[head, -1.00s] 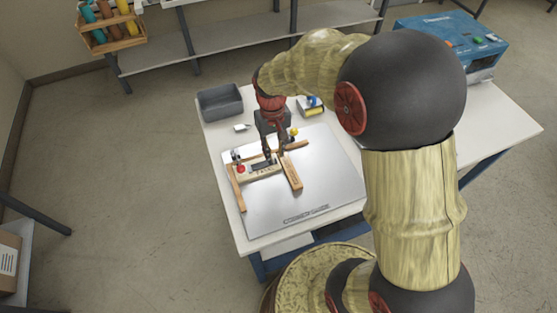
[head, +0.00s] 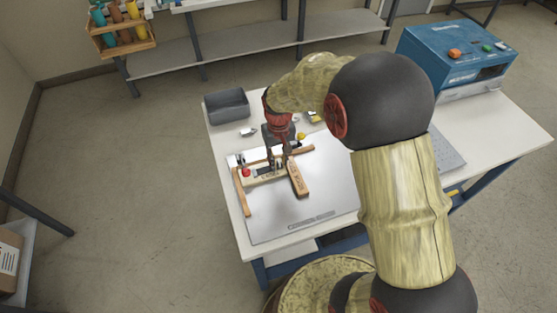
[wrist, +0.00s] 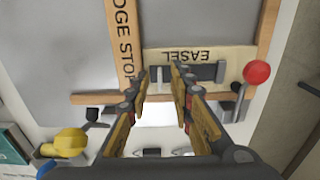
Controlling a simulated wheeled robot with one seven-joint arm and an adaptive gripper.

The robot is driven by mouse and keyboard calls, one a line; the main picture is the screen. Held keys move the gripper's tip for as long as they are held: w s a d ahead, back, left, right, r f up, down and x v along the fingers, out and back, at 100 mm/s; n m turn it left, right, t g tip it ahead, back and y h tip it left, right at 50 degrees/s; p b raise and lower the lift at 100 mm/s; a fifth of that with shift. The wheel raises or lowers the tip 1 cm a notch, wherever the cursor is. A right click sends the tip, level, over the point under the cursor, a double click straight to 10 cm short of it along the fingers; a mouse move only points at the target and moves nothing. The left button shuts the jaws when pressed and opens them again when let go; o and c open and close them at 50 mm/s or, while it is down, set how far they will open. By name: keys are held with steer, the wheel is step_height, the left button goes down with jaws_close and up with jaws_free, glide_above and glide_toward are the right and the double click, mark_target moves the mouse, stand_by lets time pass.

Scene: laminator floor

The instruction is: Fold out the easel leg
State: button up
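The wooden easel piece (head: 258,181) lies flat on a grey metal board (head: 315,205) on the table. In the wrist view its "EASEL" lettering (wrist: 200,55) reads upside down. A dark metal bar (wrist: 208,72) with small pale blocks lies along its edge. My gripper (wrist: 163,74) is open, its two fingertips apart over this bar, one on each side of a pale block. Whether they touch anything I cannot tell. In the head view my gripper (head: 279,157) points down at the easel piece and partly hides it.
The wooden "EDGE STOP" bar (wrist: 124,45) lies close to the left finger. A red knob (wrist: 257,72) and a yellow knob (wrist: 70,142) stand on clamps at either side. A grey bin (head: 227,105) stands at the table's back left; a blue machine (head: 455,57) is at the right.

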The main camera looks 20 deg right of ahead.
jaws_close()
stand_by(0.9)
